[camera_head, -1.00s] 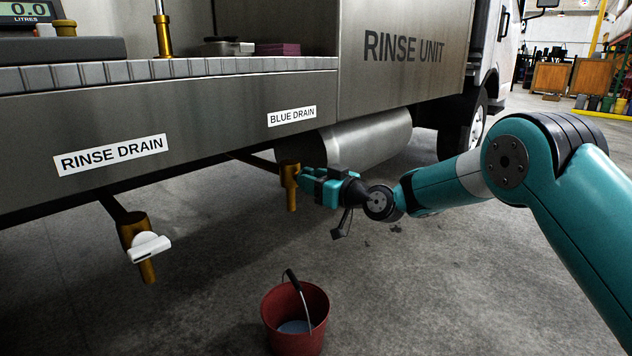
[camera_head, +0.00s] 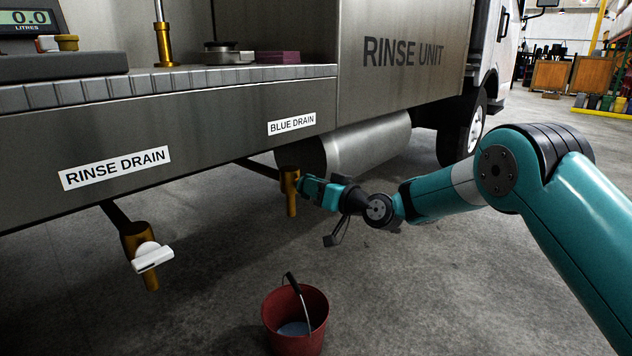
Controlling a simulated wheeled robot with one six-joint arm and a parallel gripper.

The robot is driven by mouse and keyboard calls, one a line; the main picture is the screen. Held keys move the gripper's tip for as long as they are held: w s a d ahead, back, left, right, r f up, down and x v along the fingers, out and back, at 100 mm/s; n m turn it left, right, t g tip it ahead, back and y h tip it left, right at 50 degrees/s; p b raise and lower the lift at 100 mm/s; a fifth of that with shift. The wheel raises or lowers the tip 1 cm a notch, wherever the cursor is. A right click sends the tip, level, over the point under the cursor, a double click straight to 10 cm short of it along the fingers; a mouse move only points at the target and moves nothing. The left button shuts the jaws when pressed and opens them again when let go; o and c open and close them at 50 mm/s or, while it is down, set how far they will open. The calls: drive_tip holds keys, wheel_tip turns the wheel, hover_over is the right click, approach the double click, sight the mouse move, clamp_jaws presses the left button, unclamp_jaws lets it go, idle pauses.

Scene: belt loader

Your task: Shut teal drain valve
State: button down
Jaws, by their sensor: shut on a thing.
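A brass drain valve (camera_head: 291,192) hangs under the truck's side, below the BLUE DRAIN label (camera_head: 292,124). My gripper (camera_head: 309,188) reaches it from the right and is shut on its handle. The handle is mostly hidden by my fingers, and its teal is hard to tell from my own teal parts. I cannot tell the handle's exact angle. A second brass valve (camera_head: 138,243) with a white handle (camera_head: 152,258) hangs at the left, below the RINSE DRAIN label (camera_head: 116,168).
A red bucket (camera_head: 269,325) with some liquid in it stands on the floor below and in front of the valves. A metal tank (camera_head: 365,143) lies under the truck behind my gripper. The concrete floor right of the bucket is clear.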

drive_tip(key=shift+w+f+m+p, duration=0.1)
drive_tip(key=shift+f+m+p, duration=0.1)
drive_tip(key=shift+m+p, duration=2.75)
drive_tip(key=shift+f+m+p, duration=0.15)
drive_tip(key=shift+m+p, duration=1.3)
drive_tip(key=shift+m, duration=2.9)
drive_tip(key=c, duration=1.1)
unclamp_jaws()
drive_tip(key=shift+d, duration=0.1)
drive_tip(key=b+v, duration=0.1)
drive_tip(key=v, duration=1.6)
drive_tip(key=shift+d, duration=0.2)
